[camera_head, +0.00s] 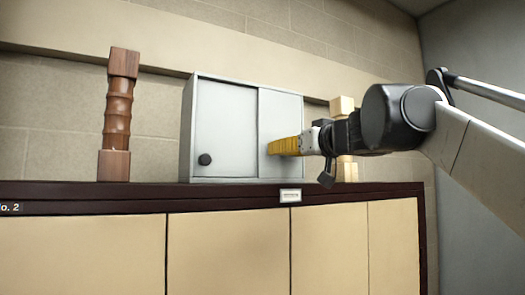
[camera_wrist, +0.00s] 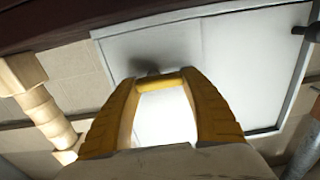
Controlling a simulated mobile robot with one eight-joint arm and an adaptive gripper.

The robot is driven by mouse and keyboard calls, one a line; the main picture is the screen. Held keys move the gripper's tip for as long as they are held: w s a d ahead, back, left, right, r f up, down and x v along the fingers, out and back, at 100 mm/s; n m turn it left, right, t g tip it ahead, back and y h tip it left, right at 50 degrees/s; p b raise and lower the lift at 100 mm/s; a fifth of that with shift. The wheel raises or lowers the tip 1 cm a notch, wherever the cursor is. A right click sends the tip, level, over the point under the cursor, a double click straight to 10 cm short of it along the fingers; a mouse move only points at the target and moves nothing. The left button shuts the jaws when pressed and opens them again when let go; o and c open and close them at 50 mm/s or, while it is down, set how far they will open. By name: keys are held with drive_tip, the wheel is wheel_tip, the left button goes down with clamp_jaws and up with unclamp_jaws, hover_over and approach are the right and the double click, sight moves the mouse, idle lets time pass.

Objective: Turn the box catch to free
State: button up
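The box (camera_head: 226,132) is a light grey cabinet standing on a dark ledge, with two front panels. A round black knob (camera_head: 204,159) is low on its left panel; it also shows at the right edge of the wrist view (camera_wrist: 299,31). My gripper (camera_head: 270,147) has yellow fingers that point left, with the tips at the right panel, well right of the knob. In the wrist view the fingertips (camera_wrist: 161,83) stand apart with a short yellow bar between them. I cannot tell whether this bar is a catch or part of my fingers. A dark smudge or shadow lies just beyond the tips.
A brown turned wooden post (camera_head: 118,112) stands left of the box. A pale wooden post (camera_head: 342,106) stands right of it, partly behind my arm. A small white label (camera_head: 290,196) is on the dark ledge (camera_head: 150,197). Beige panels are below it and a block wall is behind.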

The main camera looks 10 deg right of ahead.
idle(0.3)
drive_tip(key=m, duration=0.1)
drive_tip(key=m+p, duration=0.1)
drive_tip(key=m, duration=0.1)
drive_tip(key=m+p, duration=0.1)
drive_tip(key=shift+d+r+m, duration=0.15)
drive_tip(key=shift+r+m, duration=0.1)
drive_tip(key=shift+m, duration=0.15)
drive_tip(key=m, duration=0.2)
drive_tip(key=m+p, duration=0.1)
drive_tip(key=m, duration=0.1)
drive_tip(key=shift+w+d+m, duration=0.1)
drive_tip(key=shift+d+m, duration=0.1)
drive_tip(key=shift+m, duration=0.1)
drive_tip(key=m+p, duration=0.1)
drive_tip(key=m, duration=0.3)
drive_tip(key=shift+d, duration=0.2)
drive_tip(key=shift+w+d+f+m+p, duration=0.1)
drive_tip(key=shift+m+p, duration=0.1)
drive_tip(key=shift+m, duration=0.9)
drive_tip(key=shift+d+m+p, duration=0.1)
drive_tip(key=shift+m+p, duration=0.1)
drive_tip(key=shift+m, duration=0.9)
drive_tip(key=o, duration=1.2)
